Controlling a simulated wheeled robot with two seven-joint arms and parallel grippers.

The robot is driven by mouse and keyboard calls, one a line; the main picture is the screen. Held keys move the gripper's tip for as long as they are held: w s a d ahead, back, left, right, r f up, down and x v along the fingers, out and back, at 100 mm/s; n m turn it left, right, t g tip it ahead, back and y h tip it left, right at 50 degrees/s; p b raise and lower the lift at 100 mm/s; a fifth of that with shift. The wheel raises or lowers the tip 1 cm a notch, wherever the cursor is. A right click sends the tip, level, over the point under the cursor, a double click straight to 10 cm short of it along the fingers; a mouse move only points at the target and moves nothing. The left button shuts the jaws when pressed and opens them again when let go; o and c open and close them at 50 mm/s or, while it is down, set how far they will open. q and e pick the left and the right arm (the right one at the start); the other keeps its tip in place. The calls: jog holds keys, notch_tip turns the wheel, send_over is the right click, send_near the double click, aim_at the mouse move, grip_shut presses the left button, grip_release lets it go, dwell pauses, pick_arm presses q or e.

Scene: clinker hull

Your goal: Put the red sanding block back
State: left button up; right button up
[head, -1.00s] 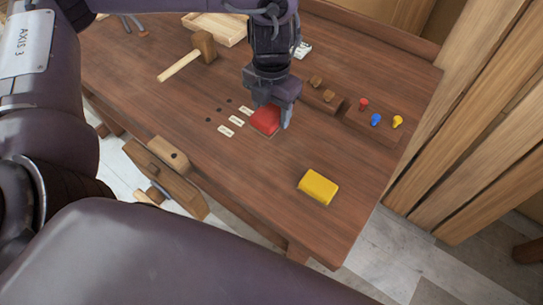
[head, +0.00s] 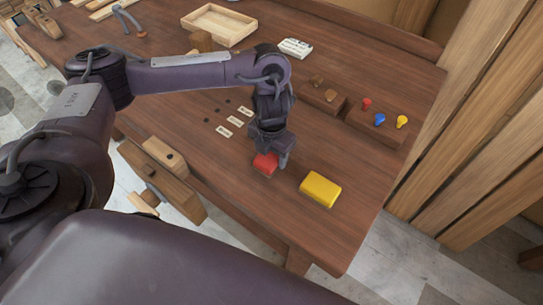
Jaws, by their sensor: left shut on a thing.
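The red sanding block (head: 265,164) is between the fingers of my left gripper (head: 272,161), which is shut on it. The gripper points down over the front part of the workbench. The block is at or just above the bench top; I cannot tell whether it touches. The gripper hides part of it. A yellow block (head: 320,189) lies on the bench just to the right, apart from the red one. My right gripper is not in view.
White labels (head: 229,125) with dark holes lie left of the gripper. A wooden tray (head: 219,25), a white card-like item (head: 295,48) and wooden racks (head: 375,127) with coloured pegs stand behind. A wooden vise (head: 161,182) is at the front edge.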

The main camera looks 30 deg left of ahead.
aim_at(271, 154)
pick_arm(q)
jog(key=shift+f, duration=0.35)
jog(key=shift+f, duration=0.15)
jog(key=o, duration=1)
jog(key=shift+c, duration=0.2)
jog(key=shift+r, duration=0.3)
notch_tip(271, 154, up, 12)
jog(key=p, duration=0.2)
jog(key=shift+f, duration=0.15)
